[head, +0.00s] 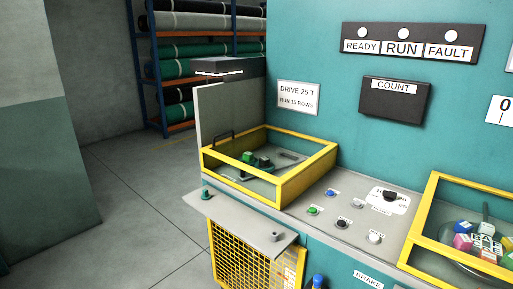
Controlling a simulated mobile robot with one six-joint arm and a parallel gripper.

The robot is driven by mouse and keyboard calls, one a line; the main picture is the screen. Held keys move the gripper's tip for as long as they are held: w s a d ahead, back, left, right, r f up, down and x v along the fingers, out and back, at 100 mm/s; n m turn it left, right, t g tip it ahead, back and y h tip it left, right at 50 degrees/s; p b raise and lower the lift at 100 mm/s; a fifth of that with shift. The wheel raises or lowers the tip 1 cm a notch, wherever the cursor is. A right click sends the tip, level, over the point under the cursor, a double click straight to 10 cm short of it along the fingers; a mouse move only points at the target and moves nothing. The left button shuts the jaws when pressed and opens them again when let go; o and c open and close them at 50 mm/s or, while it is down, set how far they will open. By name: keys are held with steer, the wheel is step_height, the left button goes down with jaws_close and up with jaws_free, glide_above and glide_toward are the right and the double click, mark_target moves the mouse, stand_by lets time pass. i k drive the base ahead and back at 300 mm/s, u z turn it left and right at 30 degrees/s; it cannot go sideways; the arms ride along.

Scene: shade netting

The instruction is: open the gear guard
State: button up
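A yellow-framed enclosure (310,179) sits on the left of the machine's top and appears to be the gear guard. Green and dark parts (255,160) show inside it, low down. My gripper is not in view.
A grey ledge (235,217) with a green peg (206,193) juts out in front, above a yellow mesh panel (245,262). Control buttons (345,222) lie to the right, then a second yellow-framed enclosure (425,215) with coloured pieces. Floor at left (135,200) is clear.

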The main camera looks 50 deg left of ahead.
mark_target(280, 182)
steer(key=z, duration=0.8)
steer(key=k, duration=0.1)
steer(key=u, duration=2.55)
steer(key=k, duration=0.9)
steer(key=z, duration=0.1)
steer(key=i, duration=0.9)
